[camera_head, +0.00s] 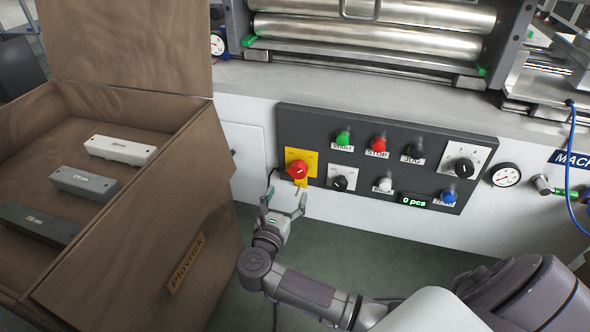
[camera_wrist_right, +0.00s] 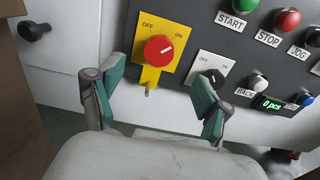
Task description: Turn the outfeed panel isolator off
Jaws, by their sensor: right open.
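The isolator is a red rotary knob (camera_head: 297,169) on a yellow plate (camera_head: 311,158) at the left end of the dark control panel. In the right wrist view, the red knob (camera_wrist_right: 159,49) sits between OFF at upper left and ON at right on its plate (camera_wrist_right: 178,32). Its white mark points right, toward ON. A small metal piece hangs below the plate. My right gripper (camera_head: 285,200) is open and empty, just below and in front of the knob, apart from it. Its two green-padded fingers (camera_wrist_right: 158,88) spread below either side of the knob. My left gripper is not in view.
A black rotary switch (camera_head: 340,183) on a white plate is close to the right finger. Green START (camera_head: 343,138) and red STOP (camera_head: 378,143) buttons are farther right. A wooden crate (camera_head: 186,255) holding labelled blocks stands close on the left.

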